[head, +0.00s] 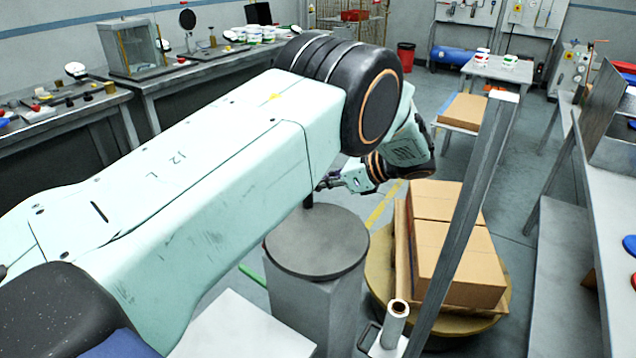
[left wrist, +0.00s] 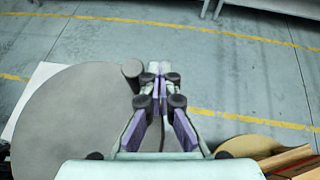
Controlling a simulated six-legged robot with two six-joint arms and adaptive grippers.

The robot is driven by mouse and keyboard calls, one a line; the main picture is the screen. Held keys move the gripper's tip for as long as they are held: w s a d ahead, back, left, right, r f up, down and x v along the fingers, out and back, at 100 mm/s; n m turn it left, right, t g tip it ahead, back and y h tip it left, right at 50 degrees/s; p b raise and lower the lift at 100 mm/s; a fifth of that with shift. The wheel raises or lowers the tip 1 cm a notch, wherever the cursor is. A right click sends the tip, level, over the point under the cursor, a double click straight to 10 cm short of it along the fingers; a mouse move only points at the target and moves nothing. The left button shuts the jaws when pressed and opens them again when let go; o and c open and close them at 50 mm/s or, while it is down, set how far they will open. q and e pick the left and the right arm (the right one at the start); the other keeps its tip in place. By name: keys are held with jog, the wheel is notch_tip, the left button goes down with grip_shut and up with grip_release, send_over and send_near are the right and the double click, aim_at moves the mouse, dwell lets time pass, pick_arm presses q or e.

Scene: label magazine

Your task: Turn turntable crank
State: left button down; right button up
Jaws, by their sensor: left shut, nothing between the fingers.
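The crank is a round grey disc (head: 316,242) on a grey pedestal, with a short dark upright handle (head: 308,199) at its far rim. The disc (left wrist: 70,120) and handle (left wrist: 131,72) also show in the left wrist view. My left gripper (head: 322,184) is shut and empty beside the handle; in the left wrist view the closed fingertips (left wrist: 154,68) are just right of it. I cannot tell whether they touch. The round tan turntable (head: 379,270) stands right of the pedestal, carrying cardboard boxes (head: 458,262). My right gripper is out of view.
A slanted grey metal post (head: 470,205) rises in front of the boxes. Workbenches (head: 60,112) line the left, and a table (head: 612,215) stands at the right. Floor beyond the crank is clear.

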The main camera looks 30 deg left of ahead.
pick_arm(q)
jog(key=shift+a, duration=0.1)
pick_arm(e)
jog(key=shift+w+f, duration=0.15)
pick_arm(q)
jog(key=shift+s+a+n+g+b, duration=0.3)
jog(key=shift+n+g, duration=0.2)
jog(key=shift+g, duration=0.1)
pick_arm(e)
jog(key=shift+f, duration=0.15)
pick_arm(q)
jog(key=shift+g, duration=0.3)
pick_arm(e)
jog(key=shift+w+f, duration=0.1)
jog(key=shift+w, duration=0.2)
